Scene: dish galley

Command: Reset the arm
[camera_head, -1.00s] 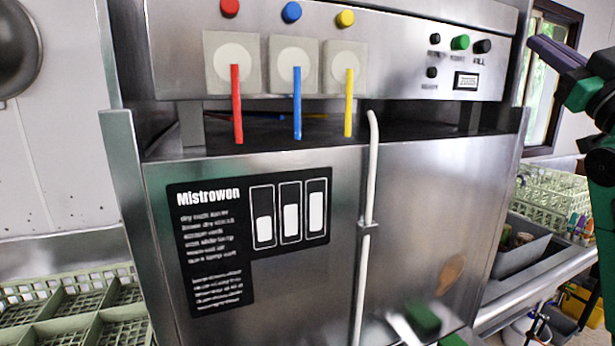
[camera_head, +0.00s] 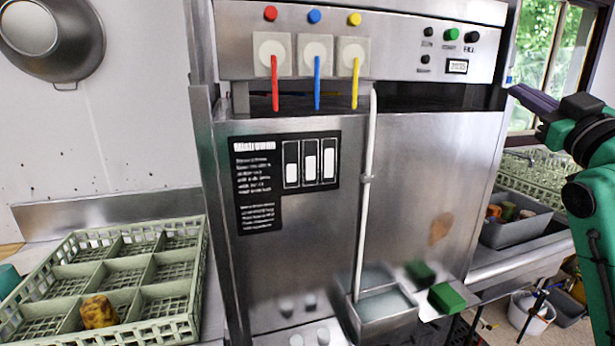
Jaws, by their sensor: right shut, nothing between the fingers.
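My right arm comes in from the right edge in the head view. Its right gripper (camera_head: 530,99) is raised beside the right side of the steel dish machine (camera_head: 415,200), level with the machine's dark opening. The fingers are together, with nothing between them. My left gripper is not in the picture. The machine has a red lever (camera_head: 275,85), a blue lever (camera_head: 317,84) and a yellow lever (camera_head: 355,84), all hanging down, with a coloured knob above each.
A green divided rack (camera_head: 190,325) with a brown lump (camera_head: 98,312) stands at lower left. A small steel basin (camera_head: 385,311) and a green block (camera_head: 446,297) are at the machine's foot. A grey bin (camera_head: 515,231) sits at right. A pan (camera_head: 75,60) hangs at upper left.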

